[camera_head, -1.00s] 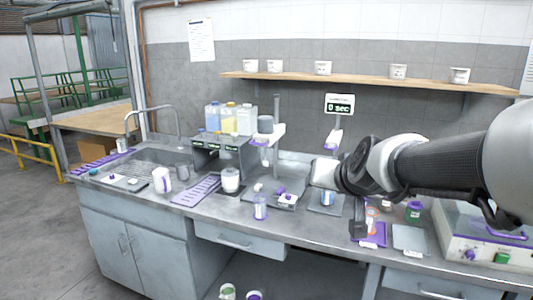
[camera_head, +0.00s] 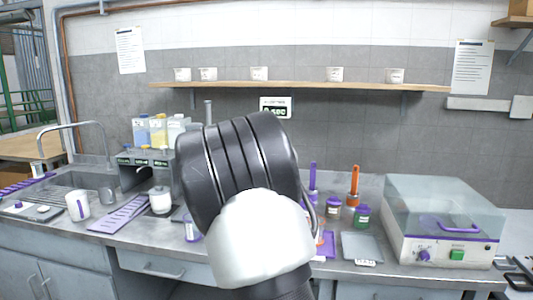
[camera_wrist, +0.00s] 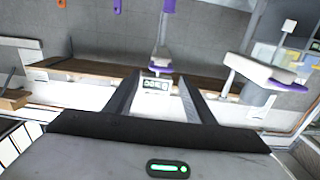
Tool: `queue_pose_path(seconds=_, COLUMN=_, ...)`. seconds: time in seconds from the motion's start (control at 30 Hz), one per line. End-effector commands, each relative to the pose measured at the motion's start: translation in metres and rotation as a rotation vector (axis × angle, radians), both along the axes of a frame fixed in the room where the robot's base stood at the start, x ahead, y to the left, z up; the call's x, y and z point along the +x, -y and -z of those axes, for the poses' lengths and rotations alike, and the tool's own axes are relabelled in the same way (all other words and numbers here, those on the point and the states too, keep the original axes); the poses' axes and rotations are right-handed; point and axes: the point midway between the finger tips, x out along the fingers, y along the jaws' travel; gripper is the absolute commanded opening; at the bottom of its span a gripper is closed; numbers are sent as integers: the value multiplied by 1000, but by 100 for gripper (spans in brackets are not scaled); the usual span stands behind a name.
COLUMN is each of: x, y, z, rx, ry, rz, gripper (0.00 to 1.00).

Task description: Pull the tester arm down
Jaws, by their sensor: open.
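In the head view my own arm hides the gripper and the tester. Only the timer display (camera_head: 275,107) shows above my arm, on the wall.

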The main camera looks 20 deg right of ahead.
Motion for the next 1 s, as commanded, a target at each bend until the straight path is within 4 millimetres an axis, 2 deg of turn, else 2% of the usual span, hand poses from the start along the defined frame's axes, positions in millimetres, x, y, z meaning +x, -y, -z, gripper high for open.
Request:
queue_pose_path(seconds=0.3, x=59, y=41, z=0, rx=-1, ry=-1, rz=1, gripper=49)
queue_pose_path(seconds=0.5, x=86, y=59, z=0, rx=-1, ry=-1, rz=1, gripper=49)
queue_pose_path(seconds=0.7, x=97, y=66, z=0, rx=1, ry=0, rz=0, gripper=49)
queue_pose_path(seconds=1.0, x=99, y=67, z=0, rx=2, ry=-1, rz=-1, gripper=49)
